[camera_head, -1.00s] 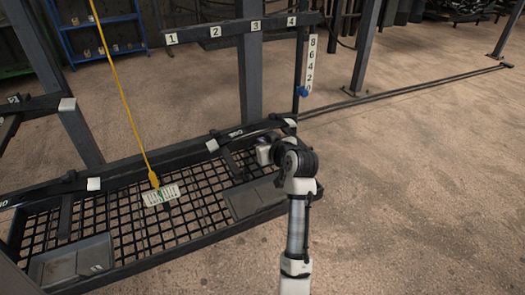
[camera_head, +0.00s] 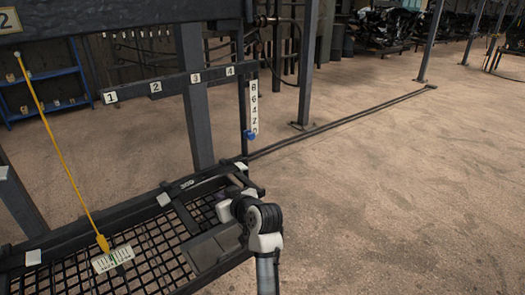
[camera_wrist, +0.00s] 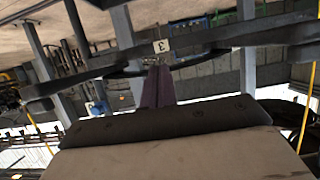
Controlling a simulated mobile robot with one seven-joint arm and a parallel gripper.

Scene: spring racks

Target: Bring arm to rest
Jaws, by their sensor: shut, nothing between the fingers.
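My arm (camera_head: 262,240), white and black, rises from the bottom of the head view in front of the rack's right end. My gripper (camera_wrist: 159,70) shows in the wrist view as two purplish fingers pressed together, with nothing between them. In the head view, the hand is mostly hidden behind the wrist joint, over the right end of the mesh tray. In the wrist view, the fingers point toward a dark rack bar with a tag 3 (camera_wrist: 162,46), seen upside down. I cannot tell the gap to that bar.
A dark rack with a mesh tray (camera_head: 150,265) fills the left. A crossbar (camera_head: 175,84) carries tags 1 to 4. A white scale (camera_head: 253,105) with a blue slider hangs at its right. A yellow pointer (camera_head: 68,170) reaches a small dial card (camera_head: 113,258). Open floor (camera_head: 400,200) lies right.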

